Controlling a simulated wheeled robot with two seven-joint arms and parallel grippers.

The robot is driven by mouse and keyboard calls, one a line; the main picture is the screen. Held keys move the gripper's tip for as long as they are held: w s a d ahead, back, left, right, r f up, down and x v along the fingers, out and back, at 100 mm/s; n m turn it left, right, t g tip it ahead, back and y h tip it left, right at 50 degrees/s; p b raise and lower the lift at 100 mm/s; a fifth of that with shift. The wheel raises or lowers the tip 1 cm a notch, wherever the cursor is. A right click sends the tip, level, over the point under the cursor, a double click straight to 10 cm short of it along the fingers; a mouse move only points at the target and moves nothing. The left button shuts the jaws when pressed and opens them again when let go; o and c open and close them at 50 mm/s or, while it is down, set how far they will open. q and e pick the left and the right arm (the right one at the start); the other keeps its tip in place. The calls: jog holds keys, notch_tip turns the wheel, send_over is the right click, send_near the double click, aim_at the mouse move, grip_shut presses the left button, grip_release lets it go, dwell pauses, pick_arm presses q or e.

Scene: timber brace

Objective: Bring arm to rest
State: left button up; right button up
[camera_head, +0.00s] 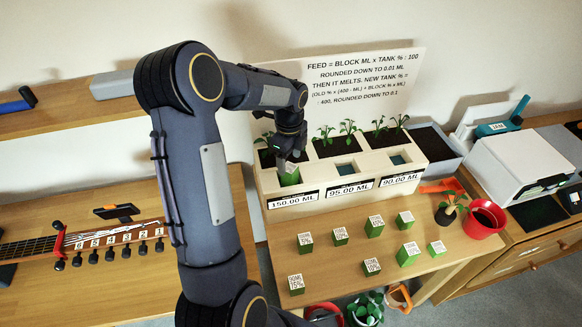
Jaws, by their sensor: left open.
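My left arm rises through the middle of the view and bends down to the white planter box (333,203). My left gripper (289,160) is open, pointing down just above a green block (289,178) in the left slot, over the 150.00 ML label (293,200). I cannot tell whether the fingers touch the block. The middle slot (346,169) and right slot (398,159) show no green block. My right gripper is not in view.
Several green labelled blocks (374,227) stand on the wooden table before the planter. Seedlings (347,128) and a sign board (362,75) are behind. A red pot (484,219) and small plant (449,212) stand right. A guitar (110,238) lies left.

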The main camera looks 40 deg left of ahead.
pick_arm(q)
jog(key=s+d+r+n+t+h, duration=0.1)
jog(key=s+d+r+n+t, duration=0.2)
jog(key=s+d+r+n, duration=0.8)
jog(key=s+d+n+t+h, duration=0.2)
jog(key=s+d+n, duration=0.5)
jog(key=s, duration=0.4)
jog(key=shift+s+r+n+t+h, duration=0.25)
jog(key=shift+r+n+t+h, duration=0.05)
jog(key=shift+h, duration=0.1)
